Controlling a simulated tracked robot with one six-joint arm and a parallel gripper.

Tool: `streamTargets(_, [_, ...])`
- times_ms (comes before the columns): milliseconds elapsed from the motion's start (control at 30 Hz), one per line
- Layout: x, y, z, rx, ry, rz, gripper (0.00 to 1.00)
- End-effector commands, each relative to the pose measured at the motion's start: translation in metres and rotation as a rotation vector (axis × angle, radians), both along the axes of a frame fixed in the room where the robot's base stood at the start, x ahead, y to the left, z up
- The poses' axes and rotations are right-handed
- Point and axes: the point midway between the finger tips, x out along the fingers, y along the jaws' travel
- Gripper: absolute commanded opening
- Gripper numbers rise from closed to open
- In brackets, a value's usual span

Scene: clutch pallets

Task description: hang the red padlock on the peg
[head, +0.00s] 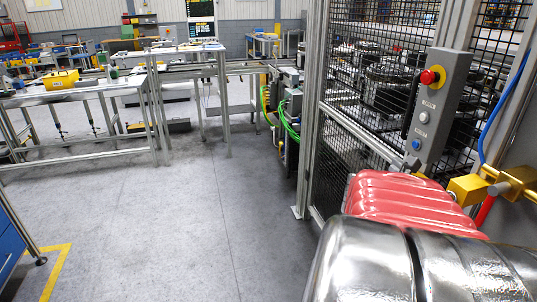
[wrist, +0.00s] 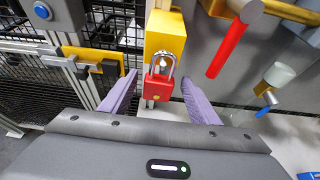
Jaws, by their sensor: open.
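The red padlock (wrist: 158,88) with its silver shackle shows upright in the wrist view, in front of a yellow block (wrist: 165,30). Its shackle overlaps the lower part of the block, and a small pale spot shows inside the loop. I cannot clearly make out the peg or whether the shackle rests on it. My gripper (wrist: 159,81) is open, with one purple finger on each side of the padlock and a visible gap on both sides. In the head view the yellow block (head: 467,190) shows at right, beyond my arm; the padlock is not visible there.
A red lever (wrist: 228,48) and brass pipework (wrist: 290,10) are close on the right. A grey button box (head: 437,105) with a red emergency stop (head: 429,77) is on the mesh fence (head: 365,70). Open floor (head: 190,215) lies to the left.

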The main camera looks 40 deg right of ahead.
Motion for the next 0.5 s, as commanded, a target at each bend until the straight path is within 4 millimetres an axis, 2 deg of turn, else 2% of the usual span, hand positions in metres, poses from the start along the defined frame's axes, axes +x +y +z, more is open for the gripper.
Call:
streamTargets(267, [0.002, 0.003, 0.001, 0.0, 0.0, 0.001, 0.56])
streamTargets(500, [0.009, 0.021, 0.01, -0.003, -0.001, 0.002, 0.56])
